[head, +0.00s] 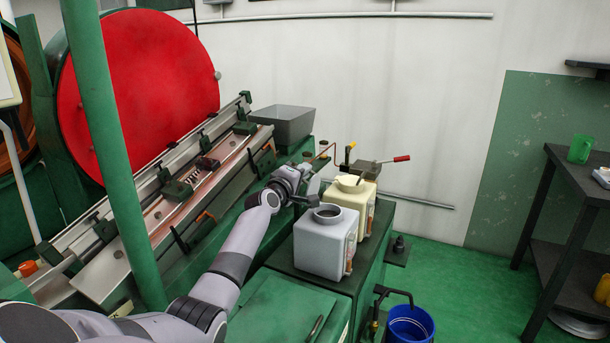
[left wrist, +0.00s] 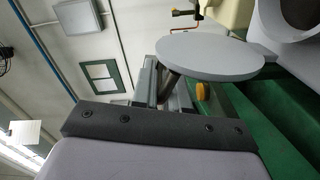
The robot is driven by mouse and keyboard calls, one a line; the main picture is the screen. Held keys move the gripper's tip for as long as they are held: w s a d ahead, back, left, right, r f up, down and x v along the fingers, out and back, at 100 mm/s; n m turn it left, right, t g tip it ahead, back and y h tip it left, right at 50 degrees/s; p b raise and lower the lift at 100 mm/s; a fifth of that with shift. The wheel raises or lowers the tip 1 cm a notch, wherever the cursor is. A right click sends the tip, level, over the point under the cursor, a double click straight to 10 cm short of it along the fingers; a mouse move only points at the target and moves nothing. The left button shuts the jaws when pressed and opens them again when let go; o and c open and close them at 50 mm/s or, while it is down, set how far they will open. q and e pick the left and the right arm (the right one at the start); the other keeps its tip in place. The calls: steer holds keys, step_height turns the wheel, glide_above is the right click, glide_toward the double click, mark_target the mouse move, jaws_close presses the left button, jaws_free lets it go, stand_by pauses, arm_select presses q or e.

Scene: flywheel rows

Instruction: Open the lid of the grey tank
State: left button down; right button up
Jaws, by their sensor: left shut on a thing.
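The grey tank (head: 322,246) stands on a dark-topped green cabinet, with its round neck (head: 327,213) uncovered. In the left wrist view, the grey disc lid (left wrist: 208,54) stands raised beside the tank's dark opening (left wrist: 300,14). My left gripper (head: 299,195) is at the left of the neck. It is shut on the lid's stem or handle; the exact contact is partly hidden. My right gripper is in neither view.
A cream tank (head: 352,205) stands close behind the grey one. A red-handled lever (head: 392,160) is behind it. A sloping rail (head: 185,205) runs to the left. A blue bucket (head: 410,325) is on the floor at the right.

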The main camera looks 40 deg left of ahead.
arm_select(q)
steer(key=shift+a+r, duration=0.1)
steer(key=shift+r, duration=0.25)
steer(key=c, duration=1.2)
jaws_free()
steer(key=shift+f, duration=0.15)
steer(key=shift+p+v, duration=0.55)
steer(key=shift+v, duration=3.05)
steer(key=shift+s, duration=0.1)
